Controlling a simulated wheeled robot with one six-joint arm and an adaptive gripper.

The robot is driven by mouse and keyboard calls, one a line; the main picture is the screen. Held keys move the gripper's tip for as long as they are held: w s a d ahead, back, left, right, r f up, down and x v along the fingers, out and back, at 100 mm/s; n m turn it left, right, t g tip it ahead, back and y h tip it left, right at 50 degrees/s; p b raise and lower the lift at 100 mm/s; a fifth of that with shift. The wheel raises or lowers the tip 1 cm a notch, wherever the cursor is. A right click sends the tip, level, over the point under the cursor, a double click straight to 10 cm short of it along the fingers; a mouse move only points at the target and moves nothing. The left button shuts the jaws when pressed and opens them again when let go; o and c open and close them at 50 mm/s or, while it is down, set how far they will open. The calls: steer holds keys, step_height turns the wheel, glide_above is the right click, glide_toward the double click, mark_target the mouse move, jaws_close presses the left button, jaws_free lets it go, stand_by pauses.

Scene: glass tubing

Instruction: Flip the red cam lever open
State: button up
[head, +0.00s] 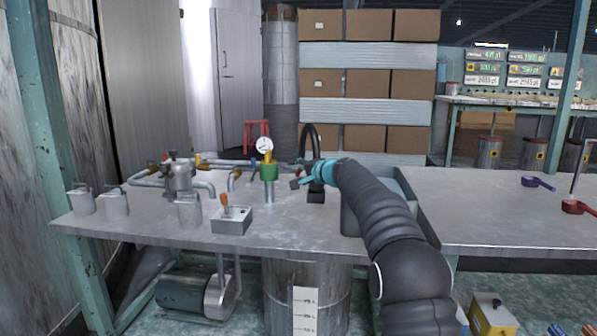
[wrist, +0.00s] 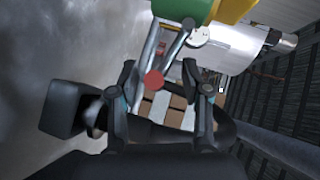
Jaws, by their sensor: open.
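A round red piece (wrist: 153,80), which looks like the red end of the cam lever, shows between my fingers in the wrist view. It appears at the end of a grey rod. My gripper (wrist: 159,70) is open, one finger on each side of it, and I cannot tell whether either touches. The green coupling (wrist: 184,10) with a yellow part is at the top of that view. In the head view the green coupling (head: 269,172) stands upright under a white gauge (head: 264,144). My gripper (head: 299,181) is just right of it. The lever cannot be made out there.
A grey switch box (head: 231,222) with an orange toggle is at the front edge. Pipes and metal canisters (head: 115,203) fill the left. The right table is mostly clear.

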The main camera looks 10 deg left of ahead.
jaws_close()
steer(key=r+p, duration=0.1)
steer(key=p, duration=0.2)
steer(key=shift+n+h, duration=0.3)
steer(key=shift+h, duration=0.1)
steer(key=shift+g+p, duration=0.3)
steer(key=shift+p, duration=0.65)
steer(key=shift+n+h, duration=0.3)
steer(key=shift+f, duration=0.1)
